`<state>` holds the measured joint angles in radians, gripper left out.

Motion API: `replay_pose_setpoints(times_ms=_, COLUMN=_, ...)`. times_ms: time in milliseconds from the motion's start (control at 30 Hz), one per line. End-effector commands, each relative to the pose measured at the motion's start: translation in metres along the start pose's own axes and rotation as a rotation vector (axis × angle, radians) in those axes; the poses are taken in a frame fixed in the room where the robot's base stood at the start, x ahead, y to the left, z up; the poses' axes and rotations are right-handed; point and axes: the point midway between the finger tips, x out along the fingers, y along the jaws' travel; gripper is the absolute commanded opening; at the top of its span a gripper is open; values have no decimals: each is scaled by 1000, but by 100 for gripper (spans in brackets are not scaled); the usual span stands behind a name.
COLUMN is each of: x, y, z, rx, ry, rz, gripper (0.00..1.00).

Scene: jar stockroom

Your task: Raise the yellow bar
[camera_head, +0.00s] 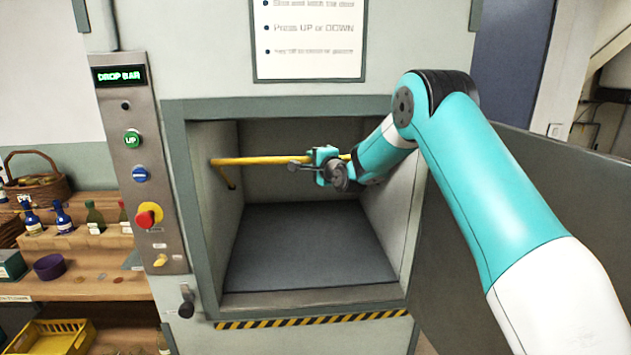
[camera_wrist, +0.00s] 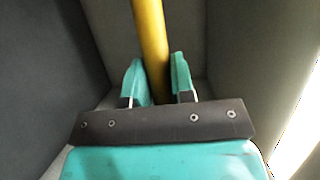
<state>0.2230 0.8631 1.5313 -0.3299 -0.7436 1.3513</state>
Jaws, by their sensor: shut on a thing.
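The yellow bar (camera_head: 255,161) runs across the upper part of the open compartment in the head view, roughly level. It shows at its left end near the compartment's left wall; its right part is hidden behind my arm. My gripper (camera_head: 312,165) is inside the compartment at the bar. In the wrist view the yellow bar (camera_wrist: 151,40) passes between the two teal fingers of my gripper (camera_wrist: 156,78), which are shut on it.
A control panel (camera_head: 140,215) left of the opening has a display reading "DROP BAR", an UP button (camera_head: 132,140), a blue button (camera_head: 140,175) and a red knob (camera_head: 149,215). The door (camera_head: 520,210) stands open at right. The compartment floor (camera_head: 305,245) is bare.

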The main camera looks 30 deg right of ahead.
Motion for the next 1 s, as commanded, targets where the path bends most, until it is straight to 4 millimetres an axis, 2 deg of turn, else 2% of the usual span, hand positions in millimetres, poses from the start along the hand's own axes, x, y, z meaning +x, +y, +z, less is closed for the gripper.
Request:
replay_pose_setpoints(times_ms=100, x=10, y=-17, z=-5, rx=-2, ry=1, rz=-6, gripper=0)
replay_pose_setpoints(times_ms=300, x=20, y=-34, z=-11, rx=-1, ry=-1, rz=-3, gripper=0)
replay_pose_setpoints(times_ms=967, x=26, y=-48, z=-16, rx=-2, ry=1, rz=-12, gripper=0)
replay_pose_setpoints(times_ms=1000, x=26, y=-48, z=-16, rx=-2, ry=1, rz=-13, gripper=32)
